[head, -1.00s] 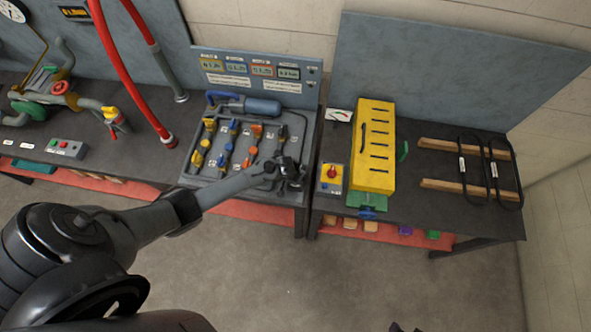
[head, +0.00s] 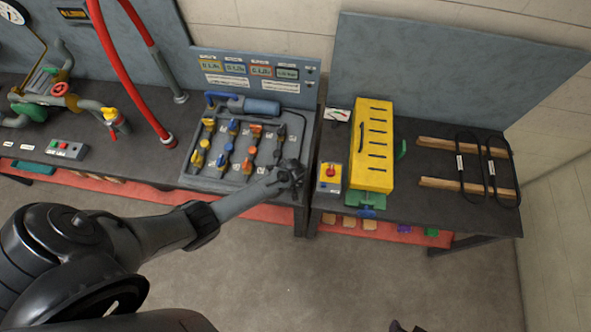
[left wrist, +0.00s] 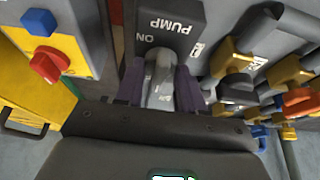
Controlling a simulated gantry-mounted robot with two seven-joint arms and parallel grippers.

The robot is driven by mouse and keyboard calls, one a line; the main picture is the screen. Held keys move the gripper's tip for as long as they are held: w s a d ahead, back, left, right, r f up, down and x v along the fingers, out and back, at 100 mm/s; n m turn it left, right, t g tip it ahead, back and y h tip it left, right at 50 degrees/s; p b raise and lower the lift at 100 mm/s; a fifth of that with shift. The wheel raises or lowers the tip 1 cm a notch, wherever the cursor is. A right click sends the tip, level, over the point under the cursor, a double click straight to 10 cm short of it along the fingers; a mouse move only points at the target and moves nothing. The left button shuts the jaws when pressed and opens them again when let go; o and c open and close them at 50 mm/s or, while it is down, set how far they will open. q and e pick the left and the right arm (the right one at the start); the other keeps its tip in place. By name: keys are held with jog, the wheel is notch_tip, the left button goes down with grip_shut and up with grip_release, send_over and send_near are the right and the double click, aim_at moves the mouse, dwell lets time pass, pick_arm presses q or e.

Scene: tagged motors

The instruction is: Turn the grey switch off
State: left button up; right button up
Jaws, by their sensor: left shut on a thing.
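A grey switch lever (left wrist: 160,72) stands between the dark fingers of my left gripper (left wrist: 160,88) in the left wrist view. The fingers are shut on the lever from both sides. A dark plate (left wrist: 170,24) beside it carries upside-down PUMP and ON lettering; other lettering is partly covered. In the head view my left gripper (head: 293,174) is at the front right corner of the grey valve panel (head: 216,183) and hides the switch. A small dark part at the bottom edge of the head view may be my right gripper (head: 406,327); its fingers are unclear.
Coloured valves (head: 226,148) stand left of my left gripper. A yellow box with a red knob (head: 331,171) is close on its right, by a yellow slotted case (head: 373,145). A blue cylinder (head: 262,107) lies behind. Open floor lies in front of the benches.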

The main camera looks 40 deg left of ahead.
pick_arm(q)
jog(key=o, duration=1)
jog(key=p+v, duration=0.1)
jog(key=v, duration=0.9)
jog(key=shift+s+r, duration=0.15)
jog(key=shift+r, duration=0.2)
jog(key=shift+d, duration=0.1)
jog(key=shift+s+f, duration=0.1)
